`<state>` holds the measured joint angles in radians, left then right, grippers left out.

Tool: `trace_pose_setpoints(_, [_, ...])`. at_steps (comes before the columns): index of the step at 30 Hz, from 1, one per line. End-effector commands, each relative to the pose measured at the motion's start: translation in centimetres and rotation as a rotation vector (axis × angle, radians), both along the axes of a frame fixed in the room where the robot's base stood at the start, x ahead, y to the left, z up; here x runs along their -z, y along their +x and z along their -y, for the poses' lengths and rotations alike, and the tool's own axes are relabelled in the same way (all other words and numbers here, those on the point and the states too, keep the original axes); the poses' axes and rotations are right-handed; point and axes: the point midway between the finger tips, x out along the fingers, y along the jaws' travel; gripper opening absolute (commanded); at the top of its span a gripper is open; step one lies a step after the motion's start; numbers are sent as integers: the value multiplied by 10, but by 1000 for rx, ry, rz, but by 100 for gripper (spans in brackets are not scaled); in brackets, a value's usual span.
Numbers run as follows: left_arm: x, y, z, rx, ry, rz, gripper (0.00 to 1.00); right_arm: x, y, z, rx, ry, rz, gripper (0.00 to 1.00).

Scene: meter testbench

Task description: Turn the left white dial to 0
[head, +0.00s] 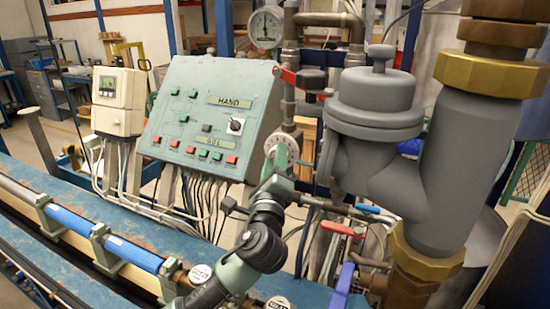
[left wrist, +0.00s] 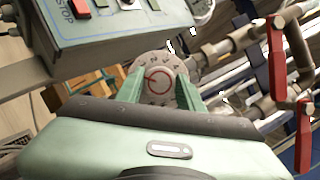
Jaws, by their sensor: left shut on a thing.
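The white dial (head: 283,149) sits below and right of the green control panel, on pipework in the head view. The fingers hide the lower sides of the dial. My right gripper is not in view.
The sloped green panel (head: 207,118) with buttons stands close to the left. A large grey valve body (head: 375,110) stands to the right. Red-handled valves (head: 340,230) and a blue lever (head: 343,285) are near my arm. A round gauge (head: 266,28) is above.

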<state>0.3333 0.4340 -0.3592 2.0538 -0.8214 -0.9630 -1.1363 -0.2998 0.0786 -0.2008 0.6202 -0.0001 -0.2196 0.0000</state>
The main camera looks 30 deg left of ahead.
Motion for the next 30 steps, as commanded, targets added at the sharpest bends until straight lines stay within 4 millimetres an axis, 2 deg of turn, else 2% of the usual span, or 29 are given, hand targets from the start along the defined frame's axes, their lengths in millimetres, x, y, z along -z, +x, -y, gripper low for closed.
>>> trace_pose_setpoints(19, [0, 0, -1, -1, -52, 3, 0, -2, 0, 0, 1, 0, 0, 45])
trace_pose_setpoints(20, [0, 0, -1, -1, -52, 3, 46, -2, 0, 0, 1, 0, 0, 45])
trace_pose_setpoints(21, [0, 0, -1, -1, -52, 3, 57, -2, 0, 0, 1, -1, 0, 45])
trace_pose_setpoints(22, [0, 0, -1, -1, -52, 3, 59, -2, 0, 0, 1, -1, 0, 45])
trace_pose_setpoints(30, [0, 0, 0, 0, -50, 3, 59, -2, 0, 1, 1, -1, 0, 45])
